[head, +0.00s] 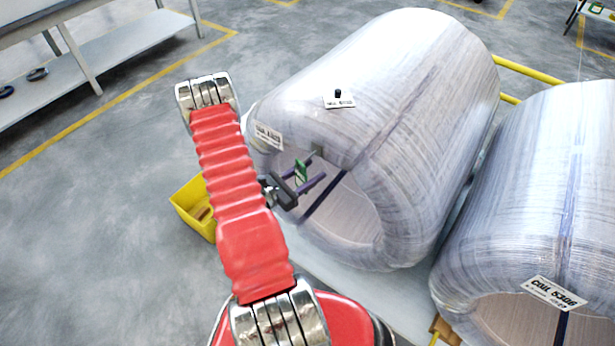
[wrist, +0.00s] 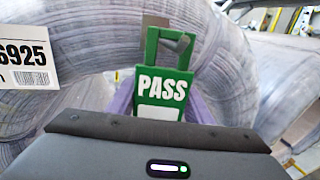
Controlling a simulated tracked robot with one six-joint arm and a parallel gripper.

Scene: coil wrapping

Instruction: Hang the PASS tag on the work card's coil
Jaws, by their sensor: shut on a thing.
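The green PASS tag (wrist: 162,92) has a white panel and a frame-like loop at its top. My gripper (head: 308,178) is shut on it, with purple fingers on both sides of the tag in the wrist view. The tag shows small and edge-on in the head view (head: 301,172). It is upright before the end face of the near wrapped coil (head: 400,90). A small grey metal piece (head: 317,150) is on that coil's rim; in the wrist view it appears (wrist: 155,22) just behind the tag's loop. I cannot tell whether they touch. The coil's label (wrist: 24,64) ends in 6925.
A second wrapped coil (head: 560,150), labelled COIL 5306 (head: 553,292), lies at the right. A small card with a black knob (head: 339,101) is on top of the near coil. A yellow bin (head: 190,205) stands left of my arm. A grey shelf table (head: 90,75) is at upper left.

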